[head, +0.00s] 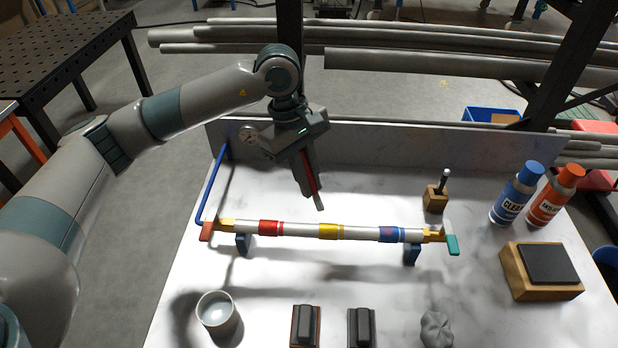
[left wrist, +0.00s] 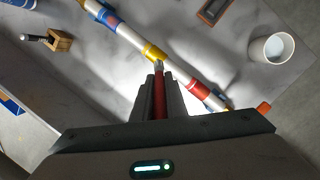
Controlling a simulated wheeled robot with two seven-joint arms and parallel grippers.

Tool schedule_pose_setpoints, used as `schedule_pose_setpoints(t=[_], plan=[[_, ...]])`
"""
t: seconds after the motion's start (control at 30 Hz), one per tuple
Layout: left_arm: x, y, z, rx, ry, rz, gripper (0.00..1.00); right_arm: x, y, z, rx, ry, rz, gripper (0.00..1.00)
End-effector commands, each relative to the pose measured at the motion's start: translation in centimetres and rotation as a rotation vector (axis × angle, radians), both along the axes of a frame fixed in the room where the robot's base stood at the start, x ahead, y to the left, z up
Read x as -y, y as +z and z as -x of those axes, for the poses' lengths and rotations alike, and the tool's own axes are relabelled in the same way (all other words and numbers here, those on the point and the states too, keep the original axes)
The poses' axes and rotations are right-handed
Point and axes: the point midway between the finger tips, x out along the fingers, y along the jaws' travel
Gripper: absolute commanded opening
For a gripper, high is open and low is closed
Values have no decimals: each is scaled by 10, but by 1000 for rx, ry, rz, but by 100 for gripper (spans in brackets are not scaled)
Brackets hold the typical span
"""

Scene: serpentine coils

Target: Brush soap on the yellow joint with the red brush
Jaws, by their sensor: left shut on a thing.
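My left gripper (head: 308,178) is shut on the red brush (head: 311,172), whose tip points down, just behind the pipe (head: 302,229). In the left wrist view the red brush (left wrist: 159,98) sits between the fingers, and its tip (left wrist: 158,66) appears at or very near the yellow joint (left wrist: 154,52); I cannot tell whether they touch. The yellow joint (head: 328,230) is the middle band of the pipe, between the red joint (head: 269,228) and the blue joint (head: 389,234). A white cup (head: 218,313) with pale liquid stands at the front left. My right gripper is not in view.
A wooden holder (head: 435,199) with a dark-handled tool stands behind the pipe. Blue (head: 516,194) and orange (head: 555,196) bottles and a wooden block with a dark pad (head: 541,271) are at right. Two dark-topped blocks and a grey lump (head: 436,329) lie in front.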

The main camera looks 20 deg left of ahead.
Motion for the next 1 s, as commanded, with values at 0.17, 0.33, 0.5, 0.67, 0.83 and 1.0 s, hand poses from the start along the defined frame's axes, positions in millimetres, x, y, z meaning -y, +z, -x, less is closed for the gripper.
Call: schedule_pose_setpoints(t=[0.17, 0.33, 0.5, 0.67, 0.83, 1.0], plan=[[0, -15, 0, -2, 1, -1, 0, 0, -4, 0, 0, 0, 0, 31], [0, -31, 0, -3, 1, 0, 0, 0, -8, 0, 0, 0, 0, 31], [0, -45, 0, 0, 1, 0, 0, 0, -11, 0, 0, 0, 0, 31], [0, -52, 0, -1, 0, -1, 0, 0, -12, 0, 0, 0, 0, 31], [0, -53, 0, 0, 0, 0, 0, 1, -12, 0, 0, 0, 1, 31], [0, -53, 0, 1, 0, -1, 0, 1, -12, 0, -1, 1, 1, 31]])
